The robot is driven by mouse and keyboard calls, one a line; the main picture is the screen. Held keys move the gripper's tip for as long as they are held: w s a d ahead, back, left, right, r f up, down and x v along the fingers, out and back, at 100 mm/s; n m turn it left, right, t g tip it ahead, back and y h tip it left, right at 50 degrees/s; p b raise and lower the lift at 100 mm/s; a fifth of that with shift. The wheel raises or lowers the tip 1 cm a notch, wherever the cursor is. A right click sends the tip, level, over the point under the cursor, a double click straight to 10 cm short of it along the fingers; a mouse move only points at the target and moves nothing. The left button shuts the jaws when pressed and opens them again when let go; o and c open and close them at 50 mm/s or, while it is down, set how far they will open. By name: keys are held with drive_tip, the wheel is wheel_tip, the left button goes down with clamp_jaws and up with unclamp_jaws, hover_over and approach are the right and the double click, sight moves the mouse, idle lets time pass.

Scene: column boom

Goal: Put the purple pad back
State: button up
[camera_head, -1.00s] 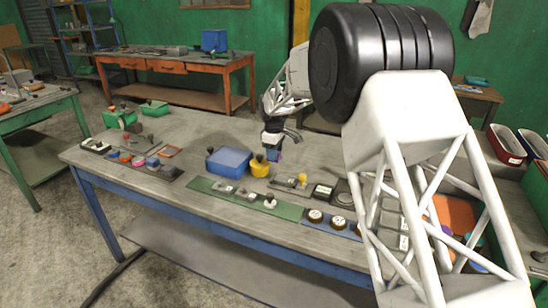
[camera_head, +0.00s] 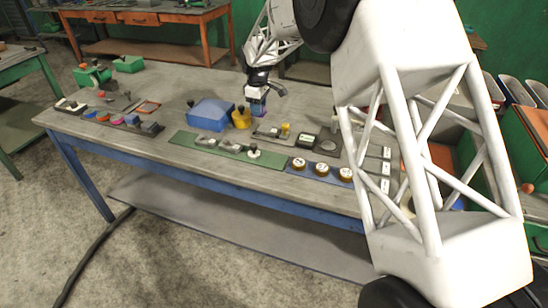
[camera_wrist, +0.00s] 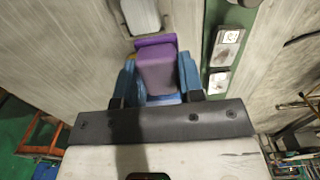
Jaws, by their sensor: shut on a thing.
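My gripper (camera_head: 257,108) hangs above the grey bench top (camera_head: 180,90), just right of a yellow container (camera_head: 242,118). In the wrist view, its two blue fingers (camera_wrist: 158,82) are shut on the purple pad (camera_wrist: 158,68), one finger on each side. The pad is a blocky purple piece with a wider far edge. In the head view only a small purple patch of the pad shows at the fingertips. A dark tray (camera_head: 75,107) with several small coloured pieces lies at the bench's left end; its slots are too small to tell.
A blue box (camera_head: 211,113) stands left of the yellow container. In front lies a green strip (camera_head: 190,141) with grey pieces, and right of it a blue strip with round brown-rimmed pieces (camera_head: 322,170). Green boxes (camera_head: 92,76) stand at the back left. The bench's back middle is clear.

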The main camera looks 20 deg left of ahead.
drive_tip(key=s+d+f, duration=0.2)
drive_tip(key=s+d, duration=0.7)
drive_tip(key=s, duration=0.3)
drive_tip(key=s+d+f, duration=0.2)
drive_tip(key=s+d, duration=0.8)
drive_tip(key=s, duration=0.2)
drive_tip(key=shift+s+f, duration=0.25)
drive_tip(key=shift+f, duration=0.05)
hover_over(275, 161)
drive_tip(key=shift+s+d+f, duration=0.15)
drive_tip(key=shift+f, duration=0.2)
drive_tip(key=shift+s+d+f, duration=0.1)
drive_tip(key=shift+f, duration=0.25)
drive_tip(key=shift+w+a, duration=0.1)
drive_tip(key=shift+w+a, duration=0.1)
drive_tip(key=shift+w, duration=0.1)
drive_tip(key=shift+f, duration=1.8)
drive_tip(key=shift+f, duration=0.15)
